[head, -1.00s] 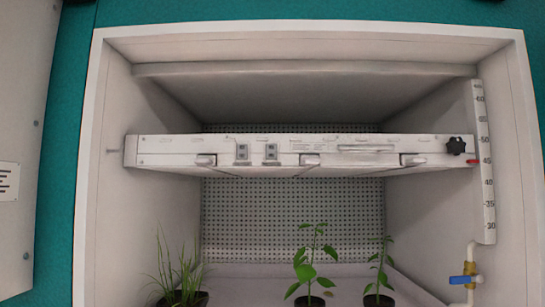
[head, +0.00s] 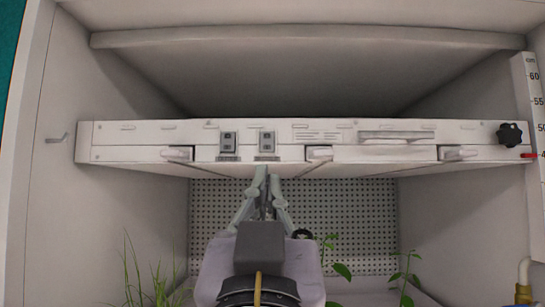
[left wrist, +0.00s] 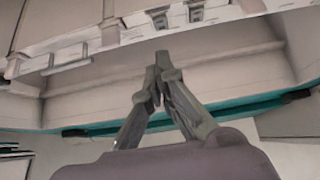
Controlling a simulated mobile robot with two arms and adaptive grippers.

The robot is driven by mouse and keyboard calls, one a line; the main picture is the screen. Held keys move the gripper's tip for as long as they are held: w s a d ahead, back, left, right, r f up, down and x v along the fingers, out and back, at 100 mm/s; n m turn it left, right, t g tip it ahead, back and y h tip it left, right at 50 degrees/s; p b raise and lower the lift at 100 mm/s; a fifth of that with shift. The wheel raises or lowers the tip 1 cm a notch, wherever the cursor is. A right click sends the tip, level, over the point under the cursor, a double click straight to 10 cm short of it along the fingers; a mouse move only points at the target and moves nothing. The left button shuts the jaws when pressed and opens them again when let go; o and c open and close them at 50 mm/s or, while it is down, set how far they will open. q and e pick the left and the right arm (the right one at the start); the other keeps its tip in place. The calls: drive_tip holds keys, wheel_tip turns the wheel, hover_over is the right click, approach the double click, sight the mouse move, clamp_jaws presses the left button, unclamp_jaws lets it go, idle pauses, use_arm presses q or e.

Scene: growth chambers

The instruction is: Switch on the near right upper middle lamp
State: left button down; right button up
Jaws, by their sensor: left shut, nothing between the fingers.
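A white lamp unit (head: 350,153) spans the chamber across the head view. Its front carries two small grey switches, a left one (head: 229,144) and a right one (head: 267,144). Their rocker positions are too small to tell. My left gripper (head: 264,173) is shut and empty, its fingertips just below the right switch in the head view. In the left wrist view the shut fingertips (left wrist: 161,60) point toward the unit, with the two switches (left wrist: 160,20) (left wrist: 194,12) beyond them. I cannot tell whether they touch it. My right gripper is not in view.
A black knob (head: 509,134) sits at the unit's right end beside a height scale (head: 532,95). White latches (head: 319,153) and a long handle (head: 396,136) are on its front. Plants (head: 403,278) stand below, partly hidden.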

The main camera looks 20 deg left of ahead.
sight(269, 133)
use_arm(q)
drive_tip(key=p+x, duration=0.6)
drive_tip(key=x, duration=0.5)
drive_tip(key=shift+a+r, duration=0.2)
drive_tip(key=shift+r, duration=0.1)
drive_tip(key=shift+w+f+p, duration=0.1)
drive_tip(key=shift+w+p, duration=0.45)
drive_tip(key=shift+w+a+f, duration=0.15)
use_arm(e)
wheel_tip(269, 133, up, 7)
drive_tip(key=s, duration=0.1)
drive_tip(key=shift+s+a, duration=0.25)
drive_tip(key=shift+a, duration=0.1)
